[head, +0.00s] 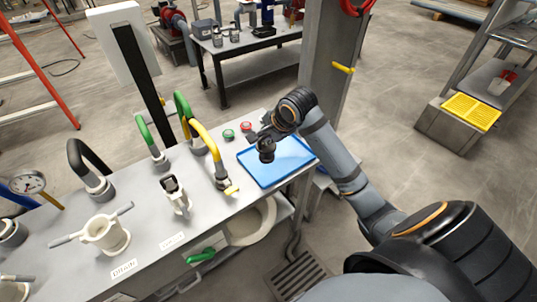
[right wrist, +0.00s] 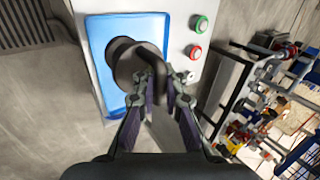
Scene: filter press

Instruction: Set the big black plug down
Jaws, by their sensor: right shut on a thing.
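The big black plug (head: 266,153) is in my right gripper (head: 264,136), over the far left part of the blue tray (head: 272,180) in the head view. In the right wrist view the plug (right wrist: 124,62) shows its round dark body in front of the blue tray (right wrist: 96,38). The fingers of my right gripper (right wrist: 163,84) are shut on its bent handle. I cannot tell whether the plug's underside touches the tray. My left gripper is not in view.
Green (head: 229,134) and red (head: 246,126) buttons sit beside the tray. Yellow (head: 207,143), green and black hoses rise from the bench to its left. A grey post (head: 327,75) stands behind the tray. The tray's near part is clear.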

